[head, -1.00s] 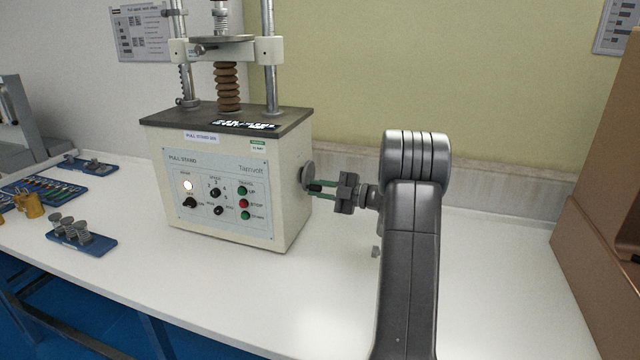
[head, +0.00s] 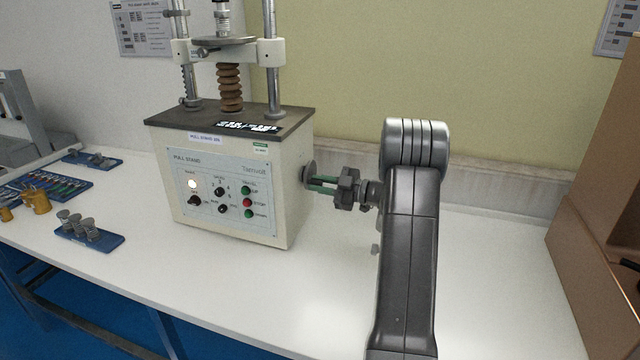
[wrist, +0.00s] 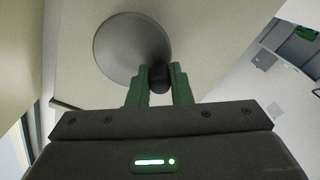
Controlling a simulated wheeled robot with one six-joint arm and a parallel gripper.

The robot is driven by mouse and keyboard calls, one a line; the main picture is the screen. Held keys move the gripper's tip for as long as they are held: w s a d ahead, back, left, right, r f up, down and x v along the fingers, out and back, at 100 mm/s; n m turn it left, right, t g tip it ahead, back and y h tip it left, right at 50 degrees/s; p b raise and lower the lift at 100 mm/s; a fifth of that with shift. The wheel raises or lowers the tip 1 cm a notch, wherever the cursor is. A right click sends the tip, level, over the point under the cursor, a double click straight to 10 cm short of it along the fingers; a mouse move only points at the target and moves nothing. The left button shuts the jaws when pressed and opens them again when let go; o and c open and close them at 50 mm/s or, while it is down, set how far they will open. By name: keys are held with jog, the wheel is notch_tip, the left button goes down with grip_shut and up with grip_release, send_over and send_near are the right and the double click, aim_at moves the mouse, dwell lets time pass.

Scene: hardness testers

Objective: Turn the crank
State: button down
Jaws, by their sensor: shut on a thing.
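The pull stand (head: 240,195) is a cream box with a dark top, standing on the white bench. Its crank is a grey disc (head: 308,174) on the right side face, with a small dark knob. In the wrist view the disc (wrist: 122,45) is in front of me and the knob (wrist: 159,78) sits off its centre, toward its lower right edge. My gripper (head: 322,185) reaches in from the right, its green fingers shut on the knob. In the wrist view the fingers (wrist: 160,85) are on either side of the knob. In the head view the fingers hide the knob.
A blue tray with metal weights (head: 90,235) and a brass-coloured part (head: 37,200) lie on the bench at left. A brown box (head: 597,200) stands at right. The wall (head: 480,160) is close behind my arm. The bench front is clear.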

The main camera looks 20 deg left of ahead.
jog(key=c, duration=1.3)
grip_release()
jog(key=d+b, duration=0.1)
jog(key=d, duration=1.2)
jog(key=shift+w+d, duration=0.4)
jog(key=a, duration=0.9)
jog(key=a+p, duration=0.1)
jog(key=a, duration=0.3)
jog(key=shift+s+a, duration=0.4)
